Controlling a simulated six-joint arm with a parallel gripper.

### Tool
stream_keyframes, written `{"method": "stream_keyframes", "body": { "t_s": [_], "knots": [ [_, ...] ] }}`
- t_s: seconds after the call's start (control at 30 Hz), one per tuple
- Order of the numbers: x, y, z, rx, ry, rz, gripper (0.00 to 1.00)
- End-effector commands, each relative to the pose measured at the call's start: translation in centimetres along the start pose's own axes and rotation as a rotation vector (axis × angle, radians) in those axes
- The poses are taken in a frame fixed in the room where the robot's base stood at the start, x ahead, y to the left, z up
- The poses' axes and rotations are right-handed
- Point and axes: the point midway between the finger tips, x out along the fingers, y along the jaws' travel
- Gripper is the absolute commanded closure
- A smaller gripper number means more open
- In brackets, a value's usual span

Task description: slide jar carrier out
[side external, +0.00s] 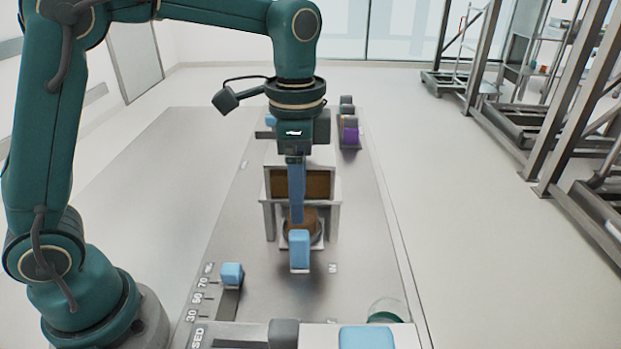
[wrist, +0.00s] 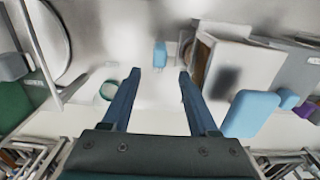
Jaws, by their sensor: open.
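The jar carrier (side external: 318,245) is a small pale tray under a grey stand (side external: 336,190), with a light blue upright handle (side external: 299,251) at its near end. A brown round jar (side external: 311,222) sits on it, partly hidden by my finger and the stand.
A slider with a blue knob (side external: 232,274) stands front left beside a printed scale. A front panel carries a blue block (side external: 366,337) and a grey block (side external: 284,332). A green-tinted glass vessel (side external: 388,309) is at front right. A purple block (side external: 349,136) lies behind. Table left is clear.

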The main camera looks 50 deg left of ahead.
Motion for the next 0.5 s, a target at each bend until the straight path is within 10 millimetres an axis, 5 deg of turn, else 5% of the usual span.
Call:
{"method": "stream_keyframes", "body": {
  "t_s": [0.5],
  "knots": [
    [9.1, 0.1, 0.1, -0.001, -0.004, 0.003, 0.40]
  ]
}}
